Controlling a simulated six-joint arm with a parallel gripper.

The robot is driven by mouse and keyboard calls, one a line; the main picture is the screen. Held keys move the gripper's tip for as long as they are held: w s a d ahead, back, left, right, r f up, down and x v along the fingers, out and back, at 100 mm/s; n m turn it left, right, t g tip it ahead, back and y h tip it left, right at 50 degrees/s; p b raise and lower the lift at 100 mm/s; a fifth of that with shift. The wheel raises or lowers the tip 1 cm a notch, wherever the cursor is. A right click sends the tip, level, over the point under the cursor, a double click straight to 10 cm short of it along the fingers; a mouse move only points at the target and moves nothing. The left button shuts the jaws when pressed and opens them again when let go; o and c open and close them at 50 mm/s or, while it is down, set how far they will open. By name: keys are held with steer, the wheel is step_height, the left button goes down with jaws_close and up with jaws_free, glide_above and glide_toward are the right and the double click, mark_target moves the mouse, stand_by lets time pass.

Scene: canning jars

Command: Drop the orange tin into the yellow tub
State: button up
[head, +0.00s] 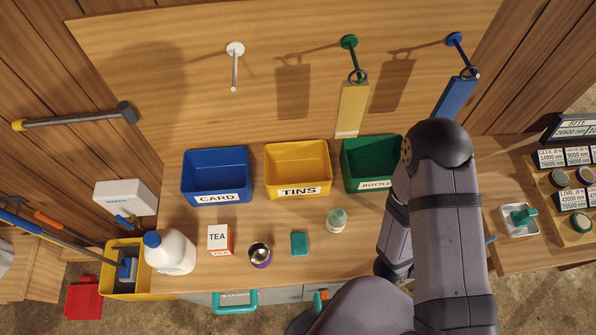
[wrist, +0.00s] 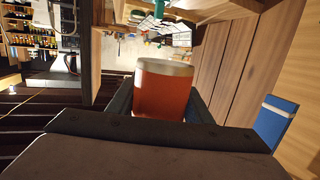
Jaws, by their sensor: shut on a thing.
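The orange tin (wrist: 163,92) is held between the fingers of my gripper (wrist: 163,104) in the wrist view. It has a pale band at its upper edge. Neither the tin nor my gripper can be made out in the head view, where my arm covers the right side. The yellow tub (head: 271,189), labelled TINS, stands on the bench in the head view between the blue and green tubs. It is open at the top and looks empty. The wrist view does not show the yellow tub.
The blue CARD tub (head: 186,188) and green BOTTLE tub (head: 347,182) flank it. A white jug (head: 173,254), TEA box (head: 219,239), dark tin (head: 260,256), teal block (head: 299,243) and small bottle (head: 336,221) stand in front. A yellow tag (head: 351,110) hangs above.

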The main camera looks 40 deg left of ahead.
steer(key=w+a+f+n+t+y+b, duration=0.1)
steer(key=w+a+f+n+y+b, duration=0.2)
steer(key=a, duration=0.8)
steer(key=s+a+f+n+y+b, duration=0.1)
steer(key=s+a+n+y+b, duration=0.15)
steer(key=a, duration=0.95)
steer(key=s+a+f+n+y+b, duration=0.15)
steer(key=a+y, duration=0.25)
steer(key=a, duration=0.9)
steer(key=s+a+f+n+y+b, duration=0.1)
steer(key=s+a+n+y+b, duration=0.15)
steer(key=a, duration=0.95)
steer(key=shift+m, duration=0.25)
steer(key=shift+w+a+f+b, duration=0.1)
steer(key=shift+f+b, duration=1.1)
steer(key=shift+f, duration=0.25)
steer(key=shift+w+a+f+b, duration=0.1)
steer(key=shift+f+b, duration=1.05)
steer(key=shift+f, duration=0.3)
steer(key=o, duration=1)
steer(key=shift+c, duration=0.2)
steer(key=shift+o, duration=0.7)
steer(key=shift+d+r+y, duration=0.1)
steer(key=shift+r+y, duration=0.05)
steer(key=shift+y, duration=0.15)
